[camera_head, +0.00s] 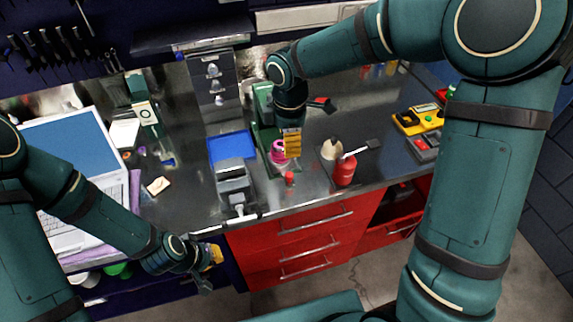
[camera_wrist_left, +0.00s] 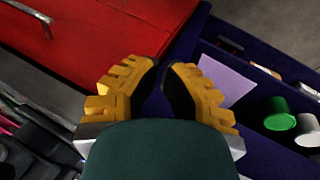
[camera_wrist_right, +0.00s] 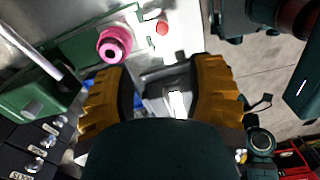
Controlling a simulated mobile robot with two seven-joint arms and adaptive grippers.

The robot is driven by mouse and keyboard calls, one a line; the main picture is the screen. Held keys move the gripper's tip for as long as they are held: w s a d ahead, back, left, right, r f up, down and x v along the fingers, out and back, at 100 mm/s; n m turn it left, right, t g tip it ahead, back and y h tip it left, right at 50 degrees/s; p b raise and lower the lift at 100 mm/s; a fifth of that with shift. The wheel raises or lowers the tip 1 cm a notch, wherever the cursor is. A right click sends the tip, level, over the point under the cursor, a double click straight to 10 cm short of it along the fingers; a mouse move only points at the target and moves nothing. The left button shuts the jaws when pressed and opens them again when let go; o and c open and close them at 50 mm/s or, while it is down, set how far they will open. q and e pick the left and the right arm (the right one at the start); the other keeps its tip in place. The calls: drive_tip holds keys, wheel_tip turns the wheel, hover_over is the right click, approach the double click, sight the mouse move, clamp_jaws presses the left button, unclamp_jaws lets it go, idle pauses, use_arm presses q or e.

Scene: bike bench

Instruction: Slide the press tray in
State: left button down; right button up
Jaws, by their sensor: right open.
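The green press (camera_head: 265,105) stands on the metal bench. Its green base (camera_wrist_right: 80,45) shows in the right wrist view with a pink ring-shaped part (camera_wrist_right: 115,43); I cannot clearly tell its tray from the base. My right gripper (camera_head: 292,155) hangs just in front of the press and hides part of it. In the right wrist view its fingers (camera_wrist_right: 165,85) are apart, with nothing visibly held. My left gripper (camera_head: 213,262) is low at the bench front, beside the drawers. In the left wrist view its fingertips (camera_wrist_left: 162,65) are nearly together and empty.
A grey vise (camera_head: 235,185) and a blue tray (camera_head: 232,146) sit left of the press. A red bottle (camera_head: 345,170) and a cream container (camera_head: 331,149) stand to the right. A laptop (camera_head: 75,150) is at the left. A red drawer (camera_head: 400,220) is open at right.

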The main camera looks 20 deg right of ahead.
sight(289, 174)
wheel_tip(289, 174, down, 13)
drive_tip(key=shift+s+f+b, duration=0.1)
drive_tip(key=shift+s+b, duration=0.05)
drive_tip(key=shift+b, duration=0.5)
clamp_jaws()
